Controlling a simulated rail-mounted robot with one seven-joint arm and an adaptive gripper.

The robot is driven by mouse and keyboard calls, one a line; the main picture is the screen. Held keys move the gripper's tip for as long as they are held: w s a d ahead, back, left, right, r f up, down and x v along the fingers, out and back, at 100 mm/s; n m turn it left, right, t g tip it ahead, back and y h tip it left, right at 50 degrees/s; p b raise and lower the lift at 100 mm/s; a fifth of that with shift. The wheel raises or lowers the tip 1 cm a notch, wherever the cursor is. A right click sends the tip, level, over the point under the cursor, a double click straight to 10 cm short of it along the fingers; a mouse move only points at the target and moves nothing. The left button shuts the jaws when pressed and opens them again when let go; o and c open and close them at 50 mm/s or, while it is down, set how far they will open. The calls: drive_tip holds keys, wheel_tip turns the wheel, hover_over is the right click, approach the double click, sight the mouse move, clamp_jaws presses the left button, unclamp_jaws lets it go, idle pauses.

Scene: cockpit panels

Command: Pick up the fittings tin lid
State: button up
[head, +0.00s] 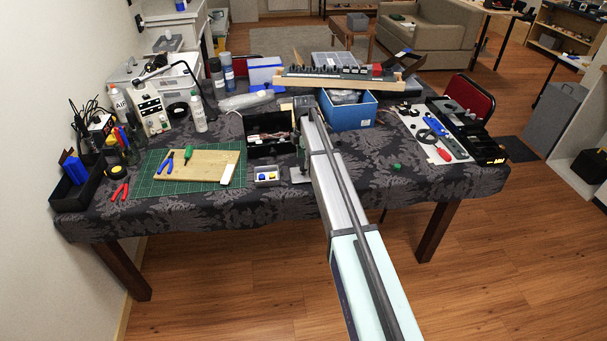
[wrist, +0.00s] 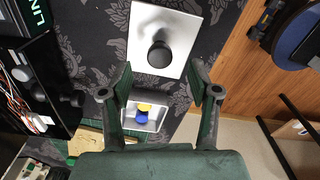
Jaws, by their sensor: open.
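The fittings tin lid (wrist: 146,28) is a flat silver plate with a round black knob (wrist: 160,54) in the wrist view. It lies on the patterned tablecloth. In the head view the lid (head: 298,176) is partly hidden by my arm. The small open fittings tin (wrist: 157,122), with yellow and blue pieces in it, is beside the lid; the tin also shows in the head view (head: 266,181). My gripper (wrist: 162,84) is open and empty. Its fingers are spread to either side of the knob's line in the wrist view, apart from the knob.
A black open box (head: 252,148) stands close behind the tin. A blue bin (head: 349,117) is right of my arm. A green cutting mat (head: 148,185) with a wooden board lies to the left. The cloth right of my arm is mostly clear around a small green object (head: 396,167).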

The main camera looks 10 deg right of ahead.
sight(303, 172)
drive_tip(key=shift+d+f+p, duration=0.1)
drive_tip(key=shift+f+p, duration=0.85)
drive_tip(key=shift+f, duration=1.6)
clamp_jaws()
